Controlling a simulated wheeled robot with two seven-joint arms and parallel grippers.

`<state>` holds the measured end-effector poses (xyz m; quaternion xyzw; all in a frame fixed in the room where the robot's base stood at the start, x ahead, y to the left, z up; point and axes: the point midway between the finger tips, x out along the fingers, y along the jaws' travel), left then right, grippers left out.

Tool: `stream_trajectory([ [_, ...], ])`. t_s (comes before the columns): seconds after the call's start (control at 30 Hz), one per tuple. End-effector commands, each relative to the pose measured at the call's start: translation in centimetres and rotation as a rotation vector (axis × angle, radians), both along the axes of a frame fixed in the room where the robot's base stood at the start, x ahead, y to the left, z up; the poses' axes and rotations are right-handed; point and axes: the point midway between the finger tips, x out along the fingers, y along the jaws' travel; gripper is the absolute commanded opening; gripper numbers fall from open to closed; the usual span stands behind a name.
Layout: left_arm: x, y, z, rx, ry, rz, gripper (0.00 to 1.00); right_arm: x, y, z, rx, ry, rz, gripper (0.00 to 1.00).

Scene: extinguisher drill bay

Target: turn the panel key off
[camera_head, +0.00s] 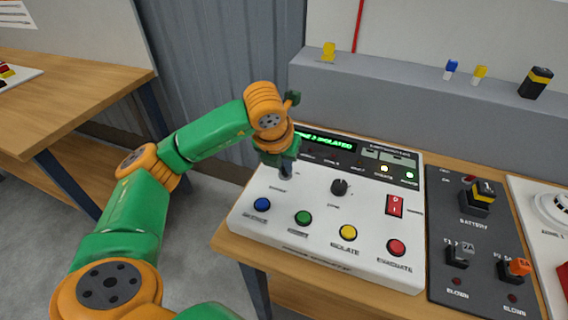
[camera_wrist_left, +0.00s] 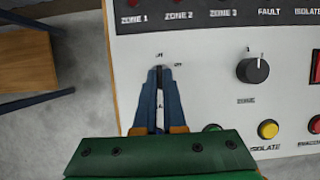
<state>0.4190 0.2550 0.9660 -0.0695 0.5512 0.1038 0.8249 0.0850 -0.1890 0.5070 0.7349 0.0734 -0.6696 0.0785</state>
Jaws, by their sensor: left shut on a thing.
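The white control panel (camera_head: 300,224) stands on a wooden table, with a green display reading "ISOLATED" at its top. My left gripper (camera_head: 287,172) reaches down to the panel's left side, above the blue button. In the left wrist view my left gripper (camera_wrist_left: 159,72) has its blue fingers close together, shut on the panel key, just below small marks printed on the panel. The key is mostly hidden between the fingers, so I cannot tell which mark it points to. My right gripper is in neither view.
On the panel are a black knob (camera_head: 340,188), a red switch (camera_head: 394,206), and blue (camera_head: 262,204), green (camera_head: 303,218), yellow (camera_head: 348,232) and red (camera_head: 397,247) buttons. A dark battery and fuse panel (camera_head: 473,240) stands to the right. A grey ledge (camera_head: 400,92) runs behind.

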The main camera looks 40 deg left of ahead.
Motion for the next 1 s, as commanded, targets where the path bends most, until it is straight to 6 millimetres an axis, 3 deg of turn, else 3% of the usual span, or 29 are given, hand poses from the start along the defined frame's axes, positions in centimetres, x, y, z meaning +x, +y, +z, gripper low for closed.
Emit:
stream_trajectory([
  [0.03, 0.1, 0.1, 0.2, 0.0, -0.006, 0.003, 0.1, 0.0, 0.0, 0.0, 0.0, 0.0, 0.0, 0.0],
  [0.13, 0.1, 0.1, 0.1, 0.0, -0.005, 0.003, 0.37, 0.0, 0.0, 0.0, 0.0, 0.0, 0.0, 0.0],
  [0.43, 0.0, 0.0, 0.2, 0.0, -0.003, 0.001, 0.38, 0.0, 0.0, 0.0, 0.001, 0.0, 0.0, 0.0],
  [0.73, -2.0, -0.5, 5.7, 0.001, -0.008, 0.0, 0.38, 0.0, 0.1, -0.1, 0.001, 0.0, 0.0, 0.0],
  [1.0, -2.6, -0.6, 6.6, 0.0, -0.003, 0.001, 0.38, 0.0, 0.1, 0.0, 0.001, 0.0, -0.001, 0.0],
])
